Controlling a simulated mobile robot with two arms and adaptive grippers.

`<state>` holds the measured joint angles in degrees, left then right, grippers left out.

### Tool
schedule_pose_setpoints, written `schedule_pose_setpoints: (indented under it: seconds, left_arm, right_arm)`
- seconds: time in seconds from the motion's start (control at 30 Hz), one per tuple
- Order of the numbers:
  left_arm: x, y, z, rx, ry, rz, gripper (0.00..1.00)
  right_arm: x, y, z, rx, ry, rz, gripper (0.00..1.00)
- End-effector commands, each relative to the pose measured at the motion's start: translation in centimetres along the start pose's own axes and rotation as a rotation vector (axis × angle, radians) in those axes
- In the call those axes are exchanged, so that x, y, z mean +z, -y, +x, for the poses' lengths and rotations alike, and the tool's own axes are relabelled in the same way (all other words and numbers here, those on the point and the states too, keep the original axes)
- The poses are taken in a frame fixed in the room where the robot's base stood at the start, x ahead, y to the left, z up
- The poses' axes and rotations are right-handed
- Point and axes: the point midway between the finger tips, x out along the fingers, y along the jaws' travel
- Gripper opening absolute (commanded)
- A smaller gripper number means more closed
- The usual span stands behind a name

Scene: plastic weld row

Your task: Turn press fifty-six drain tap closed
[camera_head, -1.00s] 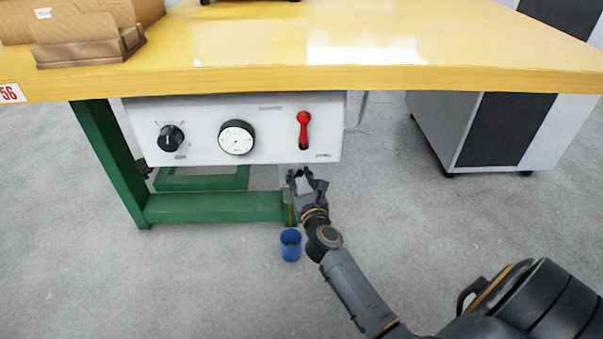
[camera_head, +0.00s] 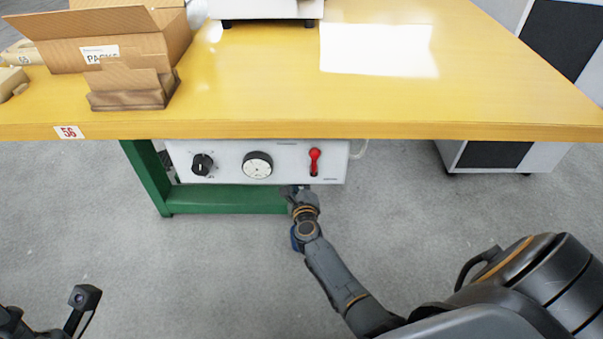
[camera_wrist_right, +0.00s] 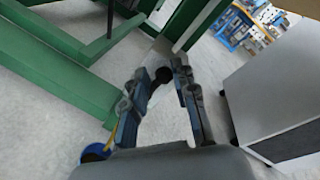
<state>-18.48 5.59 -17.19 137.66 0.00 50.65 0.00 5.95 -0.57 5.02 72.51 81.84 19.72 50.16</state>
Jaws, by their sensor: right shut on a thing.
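The press panel (camera_head: 228,163) hangs under the yellow bench marked 56 (camera_head: 69,132). My right gripper (camera_head: 299,190) is below the panel's right part, beside the green bench frame, and its fingertips are hard to make out there. In the right wrist view its fingers (camera_wrist_right: 160,105) are on either side of a small dark round part, the drain tap (camera_wrist_right: 162,75), and are shut on it. The tap's handle angle is not clear; in the head view the tap is hidden. A dark piece of my left arm shows at the lower left; I cannot make out its jaws.
A blue cup (camera_wrist_right: 95,152) stands on the floor below, mostly behind my right arm in the head view. The green frame (camera_head: 225,199) is close on the left. A grey cabinet (camera_wrist_right: 270,95) stands to the right.

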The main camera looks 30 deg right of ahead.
Motion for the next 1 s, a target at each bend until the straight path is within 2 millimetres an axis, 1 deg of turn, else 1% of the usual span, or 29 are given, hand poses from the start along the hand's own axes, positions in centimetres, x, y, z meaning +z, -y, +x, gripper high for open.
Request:
schedule_pose_setpoints:
  seconds: [0.03, 0.1, 0.33, 0.77, 0.8, 0.87, 0.9, 0.93, 1.0]
  left_arm:
    - [-0.11, -0.01, 0.05, -0.004, 0.010, -0.001, 0.35]
    - [-0.19, -0.01, -0.14, -0.008, 0.019, -0.002, 0.35]
    - [-0.28, -0.02, 0.41, -0.006, 0.014, -0.002, 0.35]
    - [-0.26, -0.03, 0.41, -0.006, 0.015, -0.002, 0.35]
    - [-0.26, -0.03, 0.41, -0.006, 0.015, -0.003, 0.35]
    - [-0.26, -0.03, 0.41, -0.006, 0.015, -0.003, 0.35]
    - [-0.26, -0.03, 0.41, -0.006, 0.015, -0.003, 0.35]
    - [-0.26, -0.03, 0.41, -0.006, 0.015, -0.003, 0.35]
    - [-0.26, -0.04, 0.42, -0.006, 0.015, -0.003, 0.35]
  right_arm:
    - [-0.70, -0.33, -0.29, 0.007, -0.021, -0.027, 0.00]
    - [-0.69, -0.40, -0.27, 0.006, -0.027, -0.052, 0.00]
    - [-0.70, -0.56, -0.18, 0.004, -0.037, -0.103, 0.00]
    - [-0.84, -0.57, -0.12, 0.003, -0.040, -0.112, 0.00]
    - [-0.85, -0.57, -0.12, 0.003, -0.040, -0.112, 0.32]
    - [-0.85, -0.59, -0.13, 0.004, -0.040, -0.111, 0.44]
    - [-0.83, -0.60, -0.13, 0.004, -0.039, -0.111, 0.52]
    - [-0.79, -0.59, -0.12, 0.004, -0.039, -0.111, 0.54]
    - [-0.70, -0.58, -0.11, 0.004, -0.037, -0.110, 0.54]
